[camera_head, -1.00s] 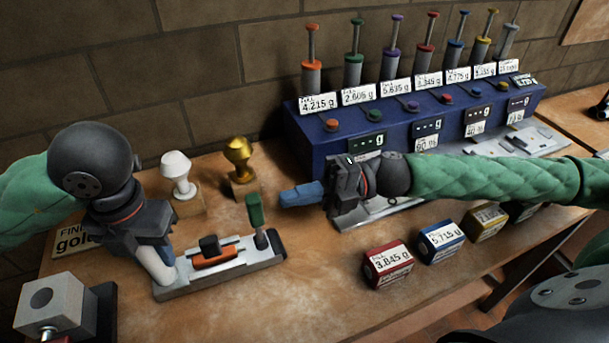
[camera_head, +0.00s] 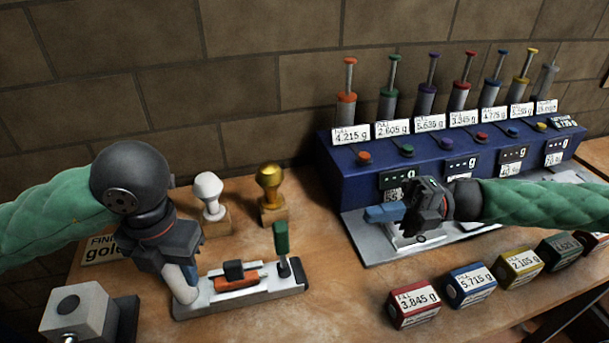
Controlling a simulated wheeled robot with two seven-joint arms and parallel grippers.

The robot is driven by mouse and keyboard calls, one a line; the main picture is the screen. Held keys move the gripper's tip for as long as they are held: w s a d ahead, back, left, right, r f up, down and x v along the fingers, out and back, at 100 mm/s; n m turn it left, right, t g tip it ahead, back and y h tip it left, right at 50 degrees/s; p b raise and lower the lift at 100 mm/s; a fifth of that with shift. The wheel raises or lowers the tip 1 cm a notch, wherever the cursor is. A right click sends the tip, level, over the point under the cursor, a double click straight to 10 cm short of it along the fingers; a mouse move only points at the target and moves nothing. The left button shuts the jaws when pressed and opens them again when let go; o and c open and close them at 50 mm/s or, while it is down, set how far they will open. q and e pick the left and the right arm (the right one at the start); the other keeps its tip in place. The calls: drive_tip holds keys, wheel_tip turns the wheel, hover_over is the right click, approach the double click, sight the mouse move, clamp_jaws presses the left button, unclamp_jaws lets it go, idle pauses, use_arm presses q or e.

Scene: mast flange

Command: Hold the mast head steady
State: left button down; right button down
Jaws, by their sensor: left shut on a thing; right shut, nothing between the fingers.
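My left gripper (camera_head: 178,268) is shut on a pale, slightly tilted cylinder (camera_head: 182,286), perhaps the mast head, at the left end of a light grey fixture (camera_head: 215,300). The gripper hides the cylinder's upper part. The fixture carries an orange and black clamp (camera_head: 238,280) and an upright green handle (camera_head: 281,238).
White (camera_head: 209,190) and gold (camera_head: 270,182) knobbed pieces stand on wooden blocks behind the fixture. A blue dispenser box (camera_head: 345,170) with coloured plungers stands at the back. Several labelled blocks, the red one (camera_head: 413,304) leftmost, line the front right. A grey block (camera_head: 75,310) stands front left.

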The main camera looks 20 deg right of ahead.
use_arm(q)
drive_tip(key=c, duration=0.9)
unclamp_jaws()
